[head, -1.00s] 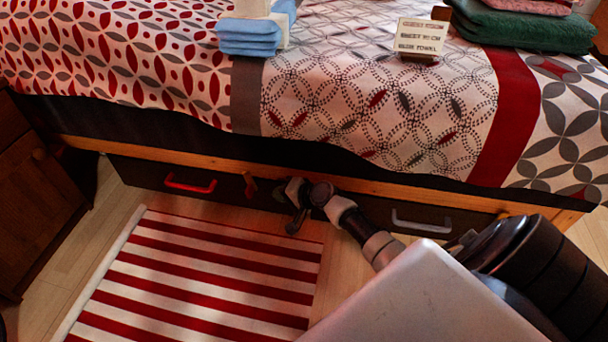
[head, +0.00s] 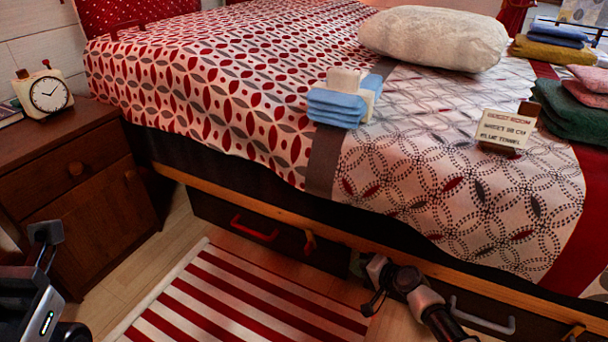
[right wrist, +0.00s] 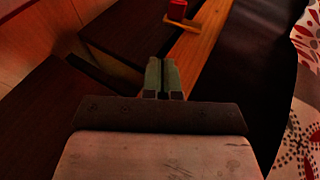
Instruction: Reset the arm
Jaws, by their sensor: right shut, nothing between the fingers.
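My right gripper (head: 372,302) is low beside the bed frame, in front of the dark under-bed drawers. In the right wrist view its two fingers (right wrist: 163,78) lie together, shut with nothing between them. My left arm comes in at the lower left of the head view. Its gripper (head: 45,234) is partly in view, in front of the nightstand, and its opening is not clear.
A bed with a patterned cover (head: 230,95) bears blue towels (head: 338,104), a sign (head: 503,130) and a pillow (head: 435,38). A drawer with a red handle (head: 254,229) is under it. A nightstand (head: 75,185) stands left. A striped rug (head: 245,305) covers the floor.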

